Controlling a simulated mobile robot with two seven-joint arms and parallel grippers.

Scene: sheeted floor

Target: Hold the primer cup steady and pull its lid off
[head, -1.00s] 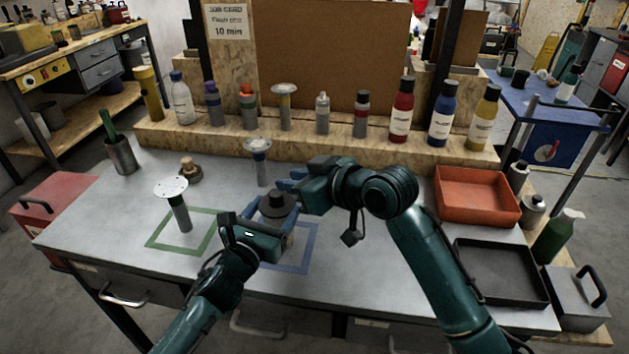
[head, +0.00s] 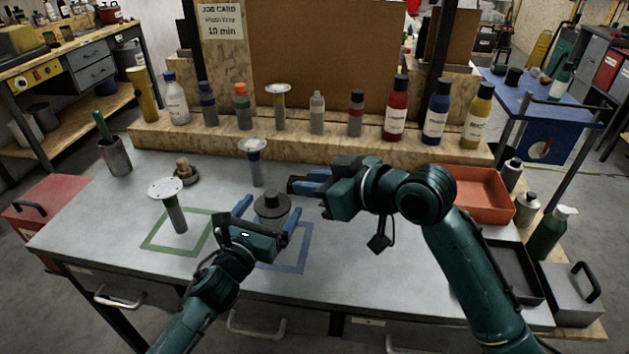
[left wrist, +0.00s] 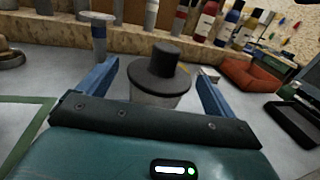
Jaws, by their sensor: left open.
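The primer cup (left wrist: 160,97) is a pale grey cup with a dark, wide-brimmed lid (head: 272,205) and a raised knob on top. In the left wrist view the lid (left wrist: 158,72) sits on the cup. My left gripper (head: 267,213) is open, with one blue finger on each side of the cup; in the left wrist view (left wrist: 155,74) gaps show between fingers and cup. The cup's lower part is hidden behind the left gripper in the head view. My right gripper (head: 303,183) is right of the lid and slightly farther back, apart from it. Its finger opening is seen edge-on.
A blue taped square (head: 300,262) lies under the left gripper, a green one (head: 165,247) to its left. White-topped posts (head: 175,212) and (head: 257,170) stand nearby. Bottles line the back ledge. A red tray (head: 470,195) and black tray (head: 520,270) are at right.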

